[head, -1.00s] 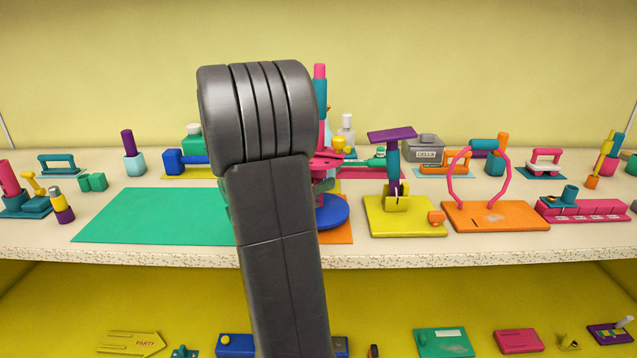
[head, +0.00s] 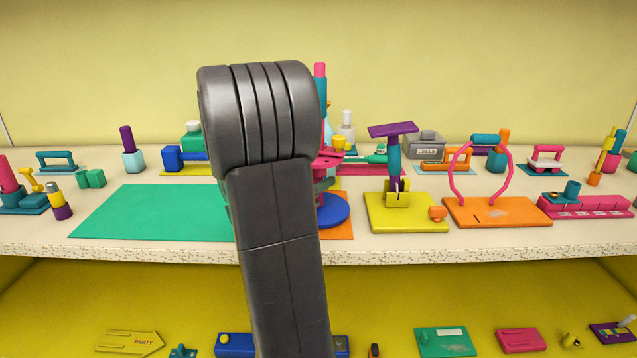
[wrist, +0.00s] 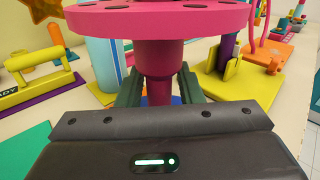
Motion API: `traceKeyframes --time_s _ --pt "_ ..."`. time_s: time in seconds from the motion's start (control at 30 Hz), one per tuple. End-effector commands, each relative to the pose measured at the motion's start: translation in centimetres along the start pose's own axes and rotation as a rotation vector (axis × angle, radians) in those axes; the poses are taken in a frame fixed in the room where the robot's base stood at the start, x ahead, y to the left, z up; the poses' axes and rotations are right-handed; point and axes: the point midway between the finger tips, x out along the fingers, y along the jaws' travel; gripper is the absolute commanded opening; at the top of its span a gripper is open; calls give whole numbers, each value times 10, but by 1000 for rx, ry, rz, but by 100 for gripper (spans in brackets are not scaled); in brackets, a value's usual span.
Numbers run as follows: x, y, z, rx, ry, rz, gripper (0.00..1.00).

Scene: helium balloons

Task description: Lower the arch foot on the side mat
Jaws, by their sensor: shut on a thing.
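My gripper (wrist: 160,90) is shut around the pink stem (wrist: 160,60) of the arch foot, just under its wide round pink plate with dark holes. In the head view my arm hides the gripper and much of the foot. The pink plate (head: 329,159) shows at the arm's right edge, with a blue disc (head: 334,211) lower down. A pink and teal post (head: 320,90) rises above. The disc appears over an orange mat (head: 341,229); I cannot tell whether it touches it.
A large green mat (head: 150,212) lies bare to the left. A yellow base with a purple-topped stand (head: 409,214) is close on the right, then an orange board with a pink loop (head: 497,211). Several toys line the back. The shelf's front edge (head: 450,247) is near.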

Motion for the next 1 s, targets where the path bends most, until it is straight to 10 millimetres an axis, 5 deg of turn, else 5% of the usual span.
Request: traceKeyframes --time_s 0.07,0.1,0.2,0.63,1.0 --pt "0 0 1 4 -6 -1 0" --pt "0 0 2 3 -5 -1 39" --pt "0 0 2 2 -4 0 59" --pt "-11 1 -2 -1 2 2 59" --pt "-85 1 -1 1 -1 6 59"
